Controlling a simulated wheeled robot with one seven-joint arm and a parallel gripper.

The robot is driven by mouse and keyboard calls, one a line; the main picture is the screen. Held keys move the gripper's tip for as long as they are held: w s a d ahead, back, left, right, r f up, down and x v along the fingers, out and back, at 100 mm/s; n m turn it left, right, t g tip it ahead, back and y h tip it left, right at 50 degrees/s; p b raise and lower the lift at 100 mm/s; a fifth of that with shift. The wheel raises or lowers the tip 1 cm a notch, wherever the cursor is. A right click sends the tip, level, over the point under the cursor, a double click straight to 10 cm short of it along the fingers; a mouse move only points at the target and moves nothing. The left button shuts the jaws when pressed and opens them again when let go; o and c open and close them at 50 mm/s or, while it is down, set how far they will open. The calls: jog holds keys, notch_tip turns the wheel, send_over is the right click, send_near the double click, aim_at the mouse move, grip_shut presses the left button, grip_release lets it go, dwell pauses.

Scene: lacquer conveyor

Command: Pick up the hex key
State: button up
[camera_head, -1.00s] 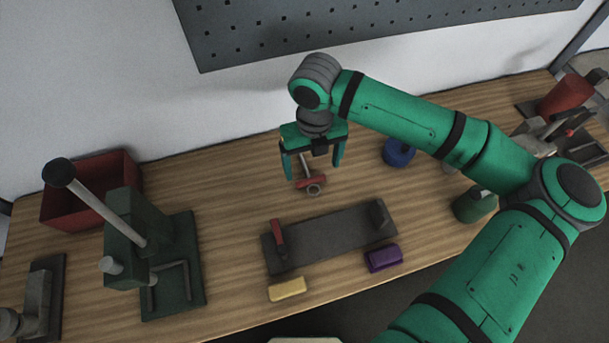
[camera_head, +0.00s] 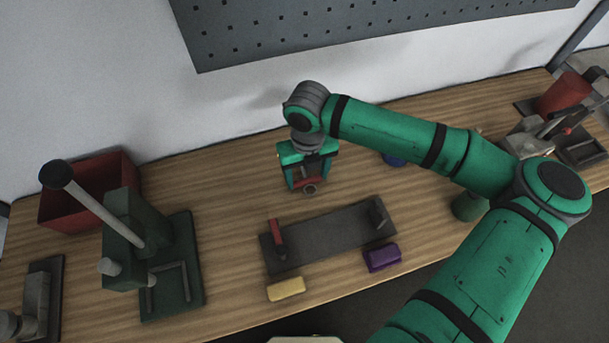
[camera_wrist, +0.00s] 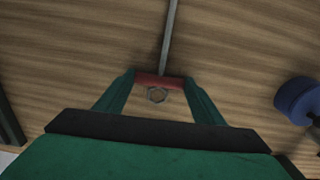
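The hex key has a red crossbar handle, a thin grey shaft and a small grey ring. In the wrist view, its red handle (camera_wrist: 158,82) spans between my fingertips, and the shaft runs away toward the top edge. In the head view, the hex key (camera_head: 308,183) is at the middle of the bench, behind the dark grey plate, with its shaft mostly hidden by my gripper. My gripper (camera_head: 307,180) points down at it, its two fingers drawn in against the handle's ends. I cannot tell any clear gap between handle and bench.
The dark grey plate (camera_head: 338,231) with a red-handled part lies in front. A yellow block (camera_head: 286,289) and a purple block (camera_head: 382,258) lie nearer the front edge. A green press (camera_head: 124,228) and red bin (camera_head: 60,207) stand left. A blue round object (camera_wrist: 298,100) is to the right.

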aim_at(309, 179)
jog(key=shift+d, duration=0.4)
jog(key=shift+c, duration=0.2)
jog(key=shift+a+r, duration=0.1)
jog(key=shift+r, duration=0.35)
notch_tip(309, 179, up, 2)
jog(key=shift+r, duration=0.25)
jog(key=s+r, duration=0.9)
jog(key=s, duration=0.5)
jog(key=shift+a+r, duration=0.25)
jog(key=shift+r, duration=0.05)
